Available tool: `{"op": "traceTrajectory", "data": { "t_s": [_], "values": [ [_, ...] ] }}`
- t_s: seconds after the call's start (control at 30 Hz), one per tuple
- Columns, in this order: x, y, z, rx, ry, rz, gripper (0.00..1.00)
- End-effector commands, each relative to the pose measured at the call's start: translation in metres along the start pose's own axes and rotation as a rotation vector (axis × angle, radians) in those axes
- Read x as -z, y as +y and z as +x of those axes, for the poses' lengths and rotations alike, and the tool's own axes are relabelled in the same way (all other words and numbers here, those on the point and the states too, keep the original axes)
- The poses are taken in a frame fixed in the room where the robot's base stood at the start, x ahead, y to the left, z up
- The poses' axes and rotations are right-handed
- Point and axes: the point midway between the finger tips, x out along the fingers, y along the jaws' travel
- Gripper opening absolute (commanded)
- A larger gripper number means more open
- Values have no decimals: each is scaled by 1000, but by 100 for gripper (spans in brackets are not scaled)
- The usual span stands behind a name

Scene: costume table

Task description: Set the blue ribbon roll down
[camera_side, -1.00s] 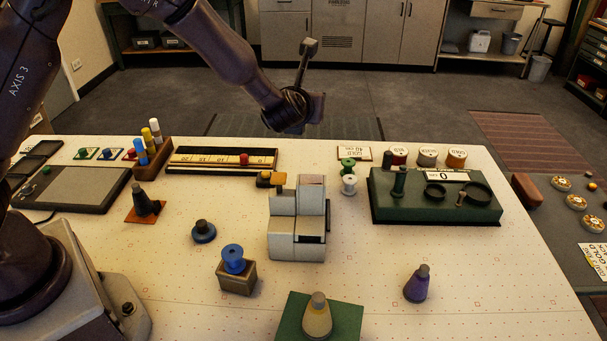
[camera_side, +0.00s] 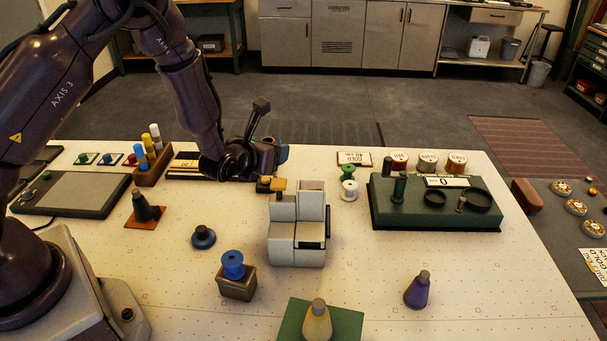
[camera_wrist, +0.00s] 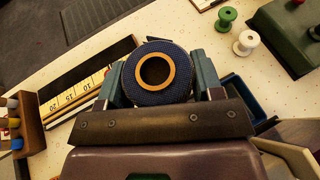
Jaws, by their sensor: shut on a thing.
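The blue ribbon roll (camera_wrist: 160,97) sits between my gripper's two fingers in the wrist view. It is a dark blue ring with an orange core, its open centre facing the camera. My gripper (camera_wrist: 160,82) is shut on it. In the side view my gripper (camera_side: 270,156) is low over the back part of the table, behind the grey block-shaped stand. There the roll is mostly hidden and hard to tell from the fingers. I cannot tell whether the roll touches the surface below.
The grey stand (camera_side: 298,230) and a small yellow-topped item (camera_side: 277,184) are just in front of my gripper. The ruler board (camera_wrist: 88,88) lies to its left. Green (camera_side: 348,172) and white (camera_side: 349,190) spools stand to the right.

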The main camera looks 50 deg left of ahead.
Motion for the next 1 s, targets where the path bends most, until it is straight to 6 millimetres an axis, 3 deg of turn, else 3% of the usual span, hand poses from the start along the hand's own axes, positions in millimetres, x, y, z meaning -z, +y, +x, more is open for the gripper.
{"op": "traceTrajectory", "data": {
  "t_s": [0.27, 0.43, 0.77, 1.0],
  "values": [
    [3, -15, 72, -1, -2, 2, 37],
    [23, -22, 108, -1, 0, 3, 37],
    [38, -27, 137, -1, 1, 2, 37],
    [65, -28, 151, -2, 0, 1, 37]
  ]
}}
